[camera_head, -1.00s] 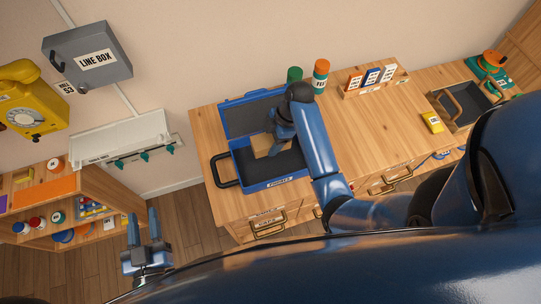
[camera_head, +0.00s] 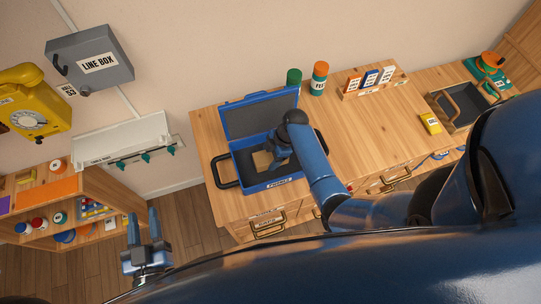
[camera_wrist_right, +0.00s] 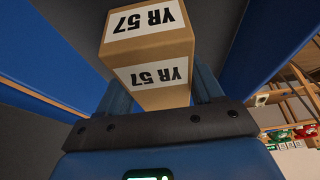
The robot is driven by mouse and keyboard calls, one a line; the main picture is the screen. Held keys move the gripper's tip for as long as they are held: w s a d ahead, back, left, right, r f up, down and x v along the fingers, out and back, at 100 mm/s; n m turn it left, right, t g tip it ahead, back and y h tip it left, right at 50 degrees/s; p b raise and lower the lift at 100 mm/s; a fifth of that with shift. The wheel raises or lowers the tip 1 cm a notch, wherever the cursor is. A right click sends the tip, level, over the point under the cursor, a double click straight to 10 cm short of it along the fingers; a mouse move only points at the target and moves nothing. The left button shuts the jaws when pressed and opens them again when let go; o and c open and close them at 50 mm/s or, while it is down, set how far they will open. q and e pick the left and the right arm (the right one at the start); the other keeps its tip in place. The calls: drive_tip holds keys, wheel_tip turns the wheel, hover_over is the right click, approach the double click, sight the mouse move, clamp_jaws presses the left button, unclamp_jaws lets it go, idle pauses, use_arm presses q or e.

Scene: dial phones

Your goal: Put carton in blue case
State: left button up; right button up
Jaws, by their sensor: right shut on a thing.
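The blue case (camera_head: 241,180) stands open on the wooden counter, its lid raised at the back and its inside dark. My right gripper (camera_head: 274,163) is over the inside of the case, partly hidden by its own arm. In the right wrist view, the right gripper (camera_wrist_right: 162,98) is shut on the brown carton (camera_wrist_right: 160,48), which has white labels reading "YR 57". Blue case walls show on both sides there. In the head view the carton (camera_head: 263,160) shows as a small tan patch inside the case. My left gripper (camera_head: 143,228) is open and empty above the floor at lower left.
Green and orange-capped jars (camera_head: 319,78) stand behind the case. A card rack (camera_head: 375,82), a yellow box (camera_head: 431,123) and a dark tray (camera_head: 462,113) are further right. Bare counter (camera_head: 350,130) lies right of the case. A shelf unit (camera_head: 95,190) stands left.

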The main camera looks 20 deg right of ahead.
drive_tip(key=shift+f, duration=0.2)
drive_tip(key=o, duration=1.2)
drive_tip(key=shift+r, duration=0.1)
drive_tip(key=shift+r, duration=0.1)
